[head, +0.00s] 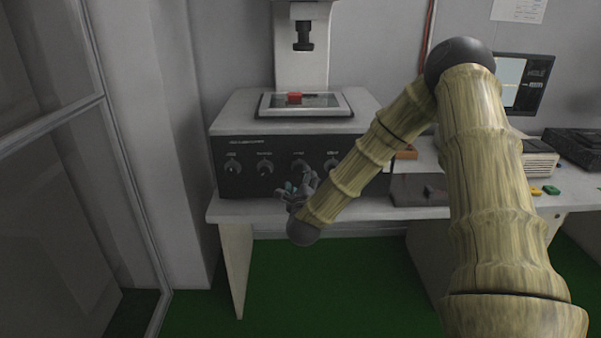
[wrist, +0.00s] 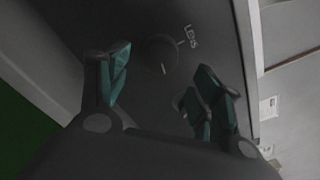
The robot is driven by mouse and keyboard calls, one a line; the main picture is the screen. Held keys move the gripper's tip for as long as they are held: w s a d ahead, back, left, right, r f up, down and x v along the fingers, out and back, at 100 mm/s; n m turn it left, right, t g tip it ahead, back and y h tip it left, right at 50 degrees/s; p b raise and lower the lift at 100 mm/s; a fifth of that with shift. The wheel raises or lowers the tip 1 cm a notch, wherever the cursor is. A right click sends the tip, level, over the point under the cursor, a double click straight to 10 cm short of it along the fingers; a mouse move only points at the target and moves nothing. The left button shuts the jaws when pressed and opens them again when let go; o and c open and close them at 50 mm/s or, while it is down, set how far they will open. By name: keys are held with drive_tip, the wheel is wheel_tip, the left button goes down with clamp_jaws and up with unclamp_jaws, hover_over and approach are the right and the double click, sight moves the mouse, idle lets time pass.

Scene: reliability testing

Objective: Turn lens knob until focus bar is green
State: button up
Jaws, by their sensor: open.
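The microscope's dark front panel (head: 250,182) has a row of several round knobs. The wrist view shows one dark knob (wrist: 157,54) with a pale pointer line and a label that looks like "Lens". In the head view my gripper (head: 301,187) is just below and in front of the third knob (head: 299,165) from the left. In the wrist view my gripper (wrist: 162,90) is open, with the knob beyond and between its teal-tipped fingers, apart from them. The monitor (head: 537,75) is partly hidden behind my arm; I cannot make out a focus bar or its colour.
A red block (head: 295,97) sits on the stage tray (head: 335,112) under the microscope's lens column (head: 303,35). The white table (head: 222,209) carries the microscope, with a keyboard-like dark device (head: 575,146) at the right. A glass partition (head: 50,130) stands at the left.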

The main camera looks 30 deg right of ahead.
sight(300, 172)
drive_tip(key=shift+p+x, duration=0.3)
drive_tip(key=shift+x, duration=2.7)
drive_tip(key=shift+a, duration=0.1)
drive_tip(key=shift+c, duration=0.2)
drive_tip(key=c, duration=1)
